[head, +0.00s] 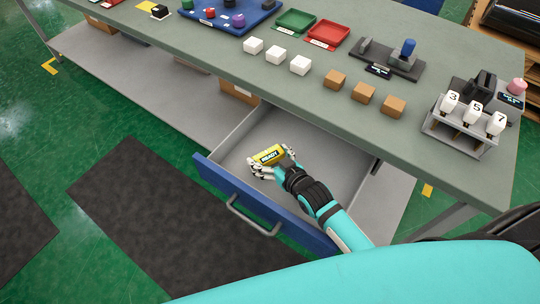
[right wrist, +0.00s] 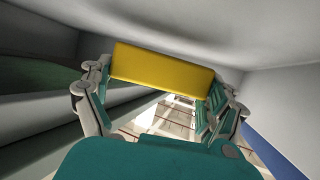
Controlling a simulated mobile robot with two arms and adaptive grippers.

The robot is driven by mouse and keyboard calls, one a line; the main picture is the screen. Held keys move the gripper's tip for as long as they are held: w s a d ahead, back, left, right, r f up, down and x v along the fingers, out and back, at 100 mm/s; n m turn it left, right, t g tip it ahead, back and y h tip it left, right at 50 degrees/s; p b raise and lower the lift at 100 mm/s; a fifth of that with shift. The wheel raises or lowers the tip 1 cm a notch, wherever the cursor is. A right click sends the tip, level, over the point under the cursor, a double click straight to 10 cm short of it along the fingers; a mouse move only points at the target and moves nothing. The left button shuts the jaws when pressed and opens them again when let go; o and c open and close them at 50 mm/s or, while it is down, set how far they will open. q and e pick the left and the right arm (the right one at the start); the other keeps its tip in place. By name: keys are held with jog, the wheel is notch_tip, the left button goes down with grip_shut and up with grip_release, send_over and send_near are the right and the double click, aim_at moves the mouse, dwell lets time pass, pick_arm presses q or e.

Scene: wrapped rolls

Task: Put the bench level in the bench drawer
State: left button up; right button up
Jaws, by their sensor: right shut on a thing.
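The bench level (head: 268,156) is a small yellow block with a dark label, seen over the open bench drawer. My right gripper (head: 266,166) is shut on it, inside the drawer's outline. In the right wrist view the yellow level (right wrist: 162,71) spans between the two fingers of the right gripper (right wrist: 160,90). The bench drawer (head: 232,162) is pulled out, with grey walls, a blue front and a grey handle. I cannot tell whether the level touches the drawer floor. My left gripper is not in view.
The grey workbench (head: 325,55) holds white cubes (head: 275,54), brown cubes (head: 363,92), a green tray (head: 296,22), a red tray (head: 327,34) and a numbered rack (head: 460,132). The drawer interior around the level looks empty. A dark mat (head: 150,215) lies on the green floor.

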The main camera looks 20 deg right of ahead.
jog(key=o, duration=1)
jog(key=shift+f, duration=0.1)
jog(key=shift+r, duration=0.55)
jog(key=p+v, duration=0.1)
jog(key=v, duration=1.1)
jog(key=shift+r, duration=0.15)
